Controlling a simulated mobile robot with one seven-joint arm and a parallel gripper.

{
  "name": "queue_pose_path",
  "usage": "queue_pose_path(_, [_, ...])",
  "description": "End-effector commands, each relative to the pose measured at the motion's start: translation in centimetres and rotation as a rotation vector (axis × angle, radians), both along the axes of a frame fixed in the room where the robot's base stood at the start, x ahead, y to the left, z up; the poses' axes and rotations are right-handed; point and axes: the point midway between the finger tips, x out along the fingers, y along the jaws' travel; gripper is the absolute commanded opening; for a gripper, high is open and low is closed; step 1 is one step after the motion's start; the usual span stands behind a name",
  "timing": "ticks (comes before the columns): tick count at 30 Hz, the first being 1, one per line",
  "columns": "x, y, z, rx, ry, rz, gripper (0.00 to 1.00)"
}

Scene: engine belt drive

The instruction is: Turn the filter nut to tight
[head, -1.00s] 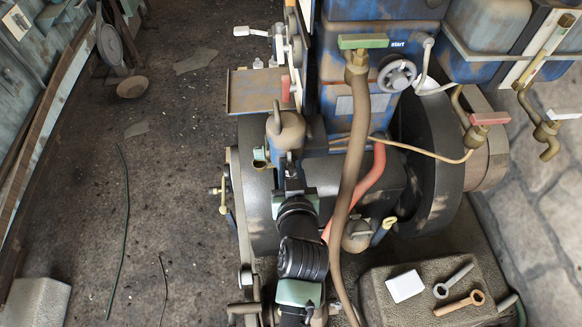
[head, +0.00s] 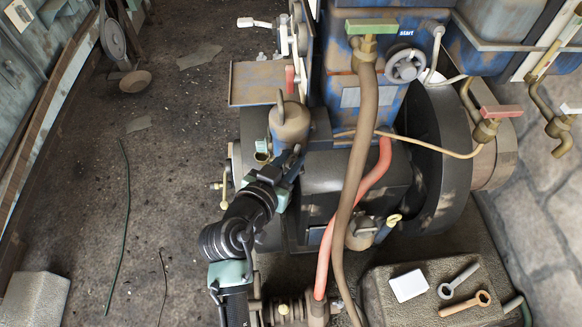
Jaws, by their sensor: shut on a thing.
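My gripper (head: 291,160) is at the lower right side of a brown domed canister (head: 290,127) with an upright stem, on the left of the engine. My gripper is shut, and its fingers and the canister hide the thing between them. I cannot make out the filter nut clearly, nor tell whether it is the part in the fingers. My arm comes up from the bottom of the picture and bends at the wrist.
A brown hose (head: 360,150) and a red hose (head: 365,200) run right of my arm. The floor at the left is mostly clear.

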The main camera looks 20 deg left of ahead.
Motion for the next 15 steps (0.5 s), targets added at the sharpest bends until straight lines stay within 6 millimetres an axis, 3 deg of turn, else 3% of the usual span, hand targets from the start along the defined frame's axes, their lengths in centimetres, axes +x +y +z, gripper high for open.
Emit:
queue_pose_path(1, [0.08, 0.31, -0.76, 0.0, -0.004, -0.034, 0.0])
queue_pose_path(15, [0.46, 1.24, -0.51, 0.002, -0.005, -0.476, 0.0])
